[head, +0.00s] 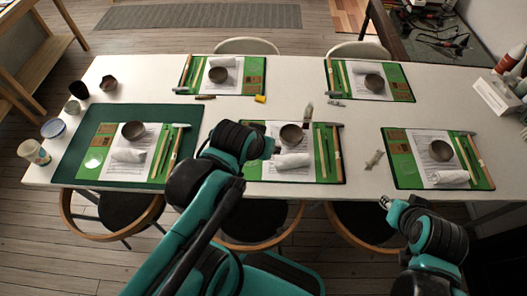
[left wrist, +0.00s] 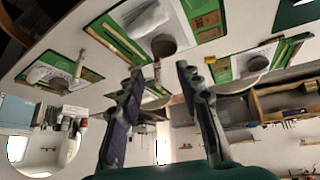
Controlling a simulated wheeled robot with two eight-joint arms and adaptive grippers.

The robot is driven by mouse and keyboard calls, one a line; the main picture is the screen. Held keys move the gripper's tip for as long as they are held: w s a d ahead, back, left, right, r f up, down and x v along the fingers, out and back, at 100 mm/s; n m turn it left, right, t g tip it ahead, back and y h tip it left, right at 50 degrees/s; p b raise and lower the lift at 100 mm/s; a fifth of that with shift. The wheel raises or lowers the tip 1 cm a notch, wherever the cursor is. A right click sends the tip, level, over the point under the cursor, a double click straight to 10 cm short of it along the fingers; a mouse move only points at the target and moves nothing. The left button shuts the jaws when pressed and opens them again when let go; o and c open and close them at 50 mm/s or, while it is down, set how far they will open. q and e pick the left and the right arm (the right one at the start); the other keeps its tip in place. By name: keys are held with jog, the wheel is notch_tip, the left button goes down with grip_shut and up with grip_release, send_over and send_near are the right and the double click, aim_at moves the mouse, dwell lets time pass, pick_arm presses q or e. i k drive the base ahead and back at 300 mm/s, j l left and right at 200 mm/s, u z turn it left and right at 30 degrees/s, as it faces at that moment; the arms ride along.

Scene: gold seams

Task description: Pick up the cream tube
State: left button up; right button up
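A small cream-coloured tube (head: 374,159) lies on the bare white table between the middle and right front mats. It also seems to show in the left wrist view (left wrist: 80,63).
The middle front mat (head: 330,174) and right front mat (head: 405,176) flank the cream tube, each with a bowl, rolled cloth and sticks. A large dark green mat (head: 70,165) and several cups are at the left. The table around the cream tube is clear. Chairs stand along both sides.

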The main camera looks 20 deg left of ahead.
aim_at(377, 156)
jog(key=i+l, duration=0.1)
jog(key=l, duration=1.05)
jog(key=i+l, duration=0.15)
